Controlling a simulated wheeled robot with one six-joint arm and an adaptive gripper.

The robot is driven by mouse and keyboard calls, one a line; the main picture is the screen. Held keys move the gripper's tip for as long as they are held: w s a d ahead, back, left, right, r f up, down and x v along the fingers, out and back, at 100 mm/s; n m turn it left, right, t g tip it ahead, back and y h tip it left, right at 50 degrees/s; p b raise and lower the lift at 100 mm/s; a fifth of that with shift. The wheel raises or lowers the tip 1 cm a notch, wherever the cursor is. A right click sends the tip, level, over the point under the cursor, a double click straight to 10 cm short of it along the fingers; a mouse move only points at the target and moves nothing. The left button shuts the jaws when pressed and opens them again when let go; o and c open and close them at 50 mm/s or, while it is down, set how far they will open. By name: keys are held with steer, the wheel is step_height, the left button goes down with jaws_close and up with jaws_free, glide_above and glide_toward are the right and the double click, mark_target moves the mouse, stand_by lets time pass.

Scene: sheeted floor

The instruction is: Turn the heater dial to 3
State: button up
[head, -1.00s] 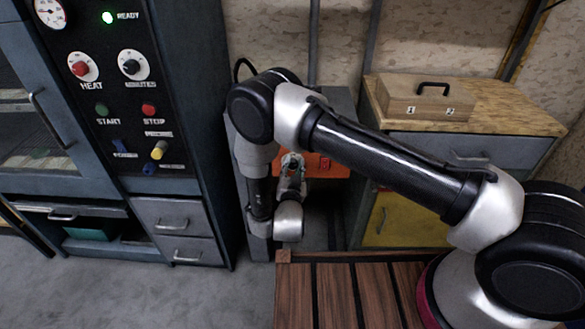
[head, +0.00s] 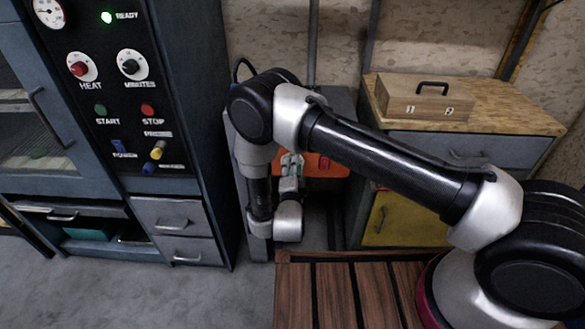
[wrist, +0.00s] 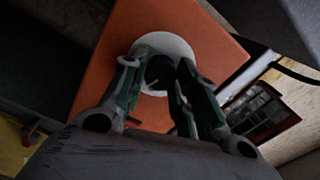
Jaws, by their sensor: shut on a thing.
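The orange heater (head: 332,166) sits low behind my arm in the head view, partly hidden by it. In the wrist view its orange face (wrist: 107,60) fills the middle, tilted in the picture. The dial's white plate (wrist: 178,46) and black knob (wrist: 159,70) show there between my fingers. My gripper (wrist: 157,80) is shut on the knob, one finger on each side. It also shows at the heater's left part in the head view (head: 291,160). The dial's numbers and pointer cannot be read.
A tall dark oven panel (head: 150,100) with knobs and buttons stands at left. A wooden box (head: 425,100) marked 1 and 2 rests on a wood-topped cabinet (head: 510,108) at right. A slatted wooden platform (head: 335,295) lies in front. Grey floor at lower left is clear.

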steer(key=shift+f+m, duration=0.1)
steer(key=shift+m, duration=0.8)
steer(key=o, duration=1)
steer(key=s, duration=0.7)
steer(key=shift+s, duration=0.3)
steer(key=shift+a, duration=0.1)
